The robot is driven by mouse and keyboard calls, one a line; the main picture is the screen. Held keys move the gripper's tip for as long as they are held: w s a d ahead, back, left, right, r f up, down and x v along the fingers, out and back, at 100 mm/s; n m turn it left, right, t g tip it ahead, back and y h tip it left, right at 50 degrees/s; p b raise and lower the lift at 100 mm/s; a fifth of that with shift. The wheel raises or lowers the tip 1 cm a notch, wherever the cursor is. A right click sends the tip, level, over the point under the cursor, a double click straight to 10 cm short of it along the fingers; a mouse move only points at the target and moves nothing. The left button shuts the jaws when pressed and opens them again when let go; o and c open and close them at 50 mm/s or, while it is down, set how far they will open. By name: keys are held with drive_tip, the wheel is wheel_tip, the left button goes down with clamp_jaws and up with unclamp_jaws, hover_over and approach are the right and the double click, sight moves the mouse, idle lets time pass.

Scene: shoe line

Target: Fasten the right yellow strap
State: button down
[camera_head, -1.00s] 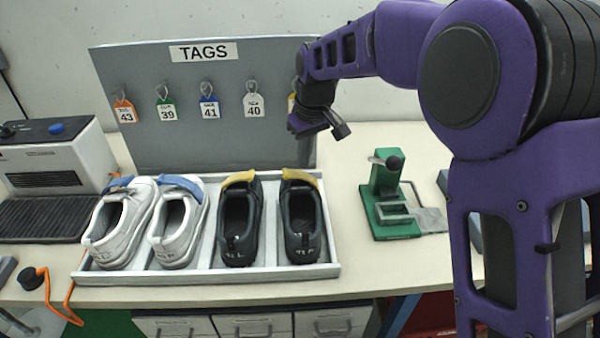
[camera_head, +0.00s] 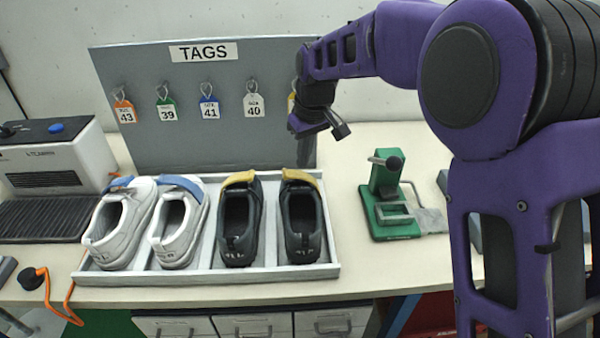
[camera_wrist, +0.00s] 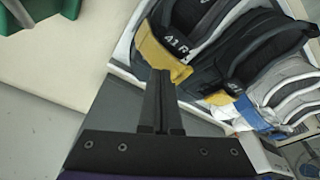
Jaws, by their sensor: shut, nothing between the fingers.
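The right black shoe (camera_head: 302,225) stands in the rack's right-hand compartment, with its yellow strap (camera_head: 299,176) across its far end. In the wrist view this strap (camera_wrist: 160,52) lies just beyond my fingertips. I cannot tell whether they touch it. The left black shoe (camera_head: 238,225) has a similar yellow strap (camera_head: 240,179), which also shows in the wrist view (camera_wrist: 222,108). My gripper (camera_wrist: 160,74) is shut and empty, pointing down behind the right shoe. In the head view its tips are hard to make out.
White shoes (camera_head: 175,230) with blue straps fill the left part of the grey rack (camera_head: 210,276). The tag board (camera_head: 250,130) stands close behind the rack and my gripper. A green fixture (camera_head: 388,205) stands to the right, with clear tabletop between.

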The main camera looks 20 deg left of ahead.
sight(302, 173)
drive_tip(key=shift+f, duration=0.15)
drive_tip(key=shift+f+b, duration=1)
drive_tip(key=shift+f, duration=0.5)
drive_tip(key=shift+r, duration=0.1)
wheel_tip(302, 173, up, 5)
drive_tip(key=p, duration=0.4)
drive_tip(key=shift+r+p, duration=0.3)
drive_tip(key=shift+r, duration=1.6)
drive_tip(key=shift+w, duration=0.1)
